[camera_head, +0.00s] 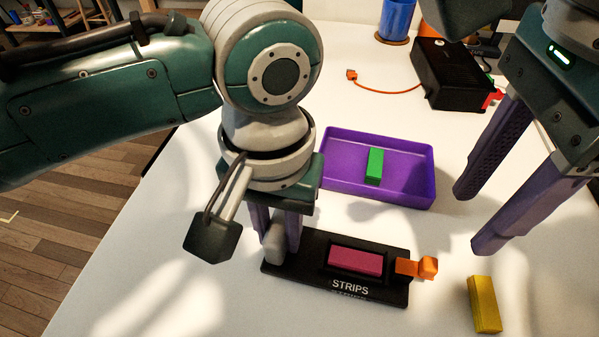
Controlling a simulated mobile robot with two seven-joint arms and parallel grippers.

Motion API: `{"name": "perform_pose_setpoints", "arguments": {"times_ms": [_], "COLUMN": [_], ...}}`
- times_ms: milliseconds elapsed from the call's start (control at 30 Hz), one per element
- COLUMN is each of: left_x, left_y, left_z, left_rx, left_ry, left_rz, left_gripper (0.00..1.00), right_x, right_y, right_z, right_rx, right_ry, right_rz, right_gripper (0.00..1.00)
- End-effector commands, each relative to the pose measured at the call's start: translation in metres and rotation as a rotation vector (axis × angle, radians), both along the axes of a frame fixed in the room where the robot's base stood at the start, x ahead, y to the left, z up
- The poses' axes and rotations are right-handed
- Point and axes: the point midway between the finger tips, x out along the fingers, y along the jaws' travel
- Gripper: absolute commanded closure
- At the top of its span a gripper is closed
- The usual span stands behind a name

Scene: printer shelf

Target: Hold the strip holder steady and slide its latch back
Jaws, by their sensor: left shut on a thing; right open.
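The strip holder (385,290) is a flat black base marked STRIPS, lying on the white table at the lower middle. A magenta strip (355,259) sits in its recess. The orange latch (417,267) is at the holder's right end, with a knob sticking out past the edge. My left gripper (279,243) is pointed down at the holder's left end, shut on a grey grip block (273,243) there; its fingers partly hide the block. My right gripper (467,220) is open and empty, above the table to the upper right of the latch.
A purple tray (427,190) with a green block (375,164) stands behind the holder. A yellow block (484,304) lies at the lower right. A black box (452,72) with an orange cable (385,88) and a blue cup (396,18) are at the back.

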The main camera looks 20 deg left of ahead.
Motion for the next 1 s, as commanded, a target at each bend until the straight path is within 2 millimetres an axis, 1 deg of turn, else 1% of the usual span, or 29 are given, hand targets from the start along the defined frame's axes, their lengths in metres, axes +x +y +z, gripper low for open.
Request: {"name": "perform_pose_setpoints", "arguments": {"times_ms": [33,267,333,400,467,600,700,800,900,1000], "left_x": [0.0,0.0,0.0,0.0,0.0,0.0,0.0,0.0,0.0,0.0], "left_y": [0.0,0.0,0.0,0.0,0.0,0.0,0.0,0.0,0.0,0.0], "left_z": [0.0,0.0,0.0,0.0,0.0,0.0,0.0,0.0,0.0,0.0], "left_rx": [0.0,-0.001,-0.001,-0.001,-0.001,-0.001,-0.001,-0.001,-0.001,-0.001], "left_ry": [0.0,-0.001,-0.001,-0.001,-0.001,-0.001,-0.001,-0.001,-0.001,-0.001], "left_rz": [0.0,0.0,0.0,0.0,0.0,0.0,0.0,0.0,0.0,0.0], "left_gripper": [1.0,1.0,1.0,1.0,1.0,1.0,1.0,1.0,1.0,1.0], "right_x": [0.0,0.0,-0.001,-0.003,-0.004,-0.005,-0.004,-0.002,-0.001,0.0], "right_y": [0.0,-0.001,-0.004,-0.013,-0.024,-0.057,-0.08,-0.098,-0.107,-0.11], "right_z": [0.0,0.0,-0.002,-0.005,-0.008,-0.011,-0.009,-0.005,-0.003,-0.002], "right_rx": [0.0,0.004,0.024,0.067,0.12,0.252,0.319,0.357,0.375,0.38], "right_ry": [0.0,0.003,0.016,0.043,0.07,0.096,0.081,0.058,0.044,0.037], "right_rz": [0.0,-0.002,-0.013,-0.036,-0.063,-0.133,-0.172,-0.195,-0.203,-0.204], "right_gripper": [0.6,0.86,0.94,1.0,1.0,1.0,1.0,1.0,1.0,1.0]}}
